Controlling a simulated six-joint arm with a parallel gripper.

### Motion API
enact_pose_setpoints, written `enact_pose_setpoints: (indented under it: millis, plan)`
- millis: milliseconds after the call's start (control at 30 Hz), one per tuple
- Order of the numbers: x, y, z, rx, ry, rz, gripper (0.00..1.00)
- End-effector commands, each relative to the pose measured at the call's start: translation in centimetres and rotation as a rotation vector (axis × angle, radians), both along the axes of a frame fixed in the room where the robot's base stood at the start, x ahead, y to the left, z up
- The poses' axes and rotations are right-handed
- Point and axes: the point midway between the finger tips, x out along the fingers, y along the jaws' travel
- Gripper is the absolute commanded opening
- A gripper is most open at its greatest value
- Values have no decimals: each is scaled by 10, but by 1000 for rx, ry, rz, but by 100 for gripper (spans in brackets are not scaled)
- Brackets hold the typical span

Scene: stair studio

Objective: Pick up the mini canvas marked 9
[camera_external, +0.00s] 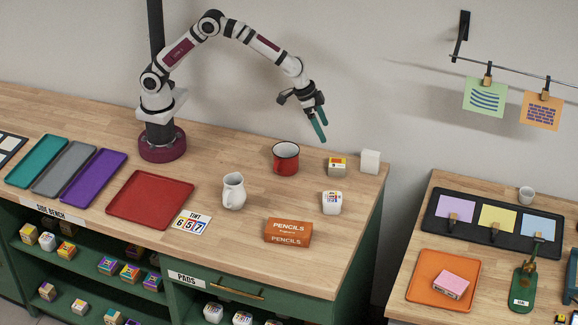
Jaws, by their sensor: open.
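No 9 can be read on anything in view, so I cannot tell which piece is the mini canvas marked 9. Three small block-like pieces stand at the right of the wooden bench: a grey one with a yellow and red face (337,166), a plain white one (370,161), and a white one with small coloured marks (332,203) nearer the front. My gripper (321,138) has teal fingers, is open and empty, and hangs pointing down above the back of the bench, up and left of the grey piece.
A red mug (286,158) stands below my gripper. A white jug (233,191), an orange pencils box (288,232), a number card (191,222) and a red tray (150,199) lie farther forward. Shelves below hold several small blocks (108,265). A second bench (412,237) stands right, across a gap.

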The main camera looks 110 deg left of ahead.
Motion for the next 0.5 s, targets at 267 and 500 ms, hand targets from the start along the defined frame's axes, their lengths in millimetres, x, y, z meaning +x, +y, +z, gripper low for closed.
enact_pose_setpoints:
  millis: [267, 500]
  plan:
    - [26, 6, -72, 0, 5, -1, 100]
    - [39, 9, -106, 1, 6, -2, 100]
